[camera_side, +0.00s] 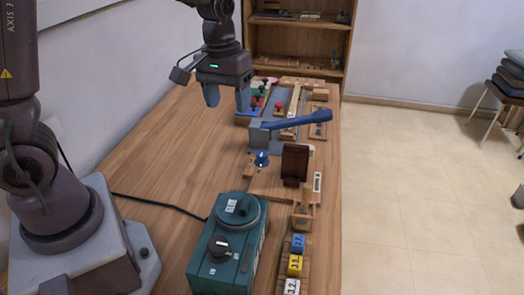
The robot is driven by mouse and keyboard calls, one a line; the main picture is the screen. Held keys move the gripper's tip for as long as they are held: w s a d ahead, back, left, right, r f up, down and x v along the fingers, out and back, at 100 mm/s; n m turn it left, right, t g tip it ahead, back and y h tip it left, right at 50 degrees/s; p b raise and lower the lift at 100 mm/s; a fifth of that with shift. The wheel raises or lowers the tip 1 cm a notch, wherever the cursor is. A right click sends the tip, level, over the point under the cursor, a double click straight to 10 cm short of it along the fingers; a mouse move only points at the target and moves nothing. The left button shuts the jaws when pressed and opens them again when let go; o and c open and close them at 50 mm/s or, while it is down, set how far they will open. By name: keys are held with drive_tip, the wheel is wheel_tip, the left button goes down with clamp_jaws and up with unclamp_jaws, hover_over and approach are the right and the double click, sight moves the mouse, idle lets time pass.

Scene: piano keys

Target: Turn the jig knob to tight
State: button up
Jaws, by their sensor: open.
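A blue knob (262,158) stands on the left side of a small wooden jig (262,182) near the middle of the table. The jig also bears an upright dark brown block (296,163). A small pale mark shows on the knob, but it is too small to read, so I cannot tell its setting. My gripper (227,103) is open and empty, with its two blue-grey fingers pointing down. It hangs above the table, up and to the left of the knob in the picture, apart from it.
A blue lever (305,119) sticks out over a grey block behind the jig. Colored parts and wooden strips lie farther back. A teal glue box (223,250) with a black dial stands in front, beside numbered blocks (295,265). A black cable (160,204) crosses the left tabletop, otherwise largely clear.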

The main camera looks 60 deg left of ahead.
sight(262, 153)
drive_tip(key=w+a+f+n, duration=0.6)
drive_tip(key=w+f+n, duration=0.3)
drive_tip(key=w+n, duration=0.3)
drive_tip(key=shift+y, duration=0.3)
wheel_tip(262, 153, down, 13)
drive_tip(key=shift+d+r, duration=0.1)
drive_tip(key=c, duration=0.9)
